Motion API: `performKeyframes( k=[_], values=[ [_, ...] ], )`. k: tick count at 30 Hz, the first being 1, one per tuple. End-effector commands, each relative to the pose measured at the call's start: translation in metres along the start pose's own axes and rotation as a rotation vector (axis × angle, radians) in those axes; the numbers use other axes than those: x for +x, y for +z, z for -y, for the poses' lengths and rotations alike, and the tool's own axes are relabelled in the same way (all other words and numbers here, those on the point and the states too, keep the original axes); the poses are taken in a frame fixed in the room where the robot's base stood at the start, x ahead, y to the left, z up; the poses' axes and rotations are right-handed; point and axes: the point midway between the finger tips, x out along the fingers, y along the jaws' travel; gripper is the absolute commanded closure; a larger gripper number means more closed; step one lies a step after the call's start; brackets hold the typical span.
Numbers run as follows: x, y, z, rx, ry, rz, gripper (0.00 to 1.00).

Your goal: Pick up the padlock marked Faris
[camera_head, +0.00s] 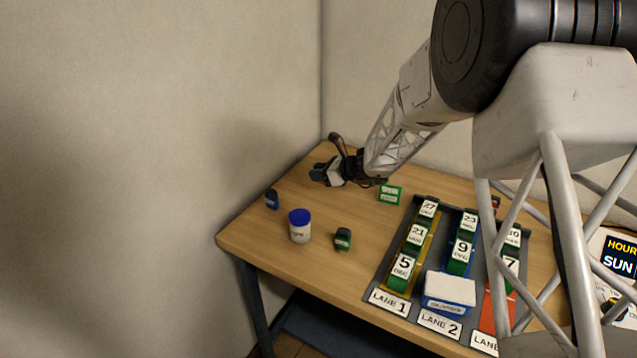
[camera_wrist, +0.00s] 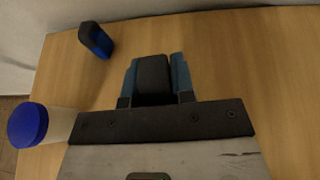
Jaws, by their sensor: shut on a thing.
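My gripper (camera_head: 318,173) is over the back left of the table, and it also shows in the wrist view (camera_wrist: 155,72). Its bluish fingers are shut on a dark, rounded block (camera_wrist: 153,80). No marking on this block is visible, and I cannot tell whether it is a padlock. A blue padlock with a dark shackle (camera_head: 272,199) stands near the table's left edge, apart from the gripper; it also shows in the wrist view (camera_wrist: 96,40). A green and dark padlock (camera_head: 343,239) stands near the front. Neither padlock's name is legible.
A white jar with a blue lid (camera_head: 300,226) stands between the two padlocks. A green box (camera_head: 390,194) sits right of the gripper.

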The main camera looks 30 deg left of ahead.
Motion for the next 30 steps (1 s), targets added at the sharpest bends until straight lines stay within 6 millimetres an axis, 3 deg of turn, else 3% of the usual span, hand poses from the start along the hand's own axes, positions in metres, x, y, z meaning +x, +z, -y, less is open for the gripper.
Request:
performKeyframes(
  k=[3,10,30],
  values=[
    [-0.007,0.018,0.000,-0.002,-0.001,0.002,1.00],
    [-0.015,0.037,0.000,-0.001,-0.001,0.001,1.00],
    [-0.017,0.040,0.000,-0.001,-0.001,0.000,1.00]
  ],
)
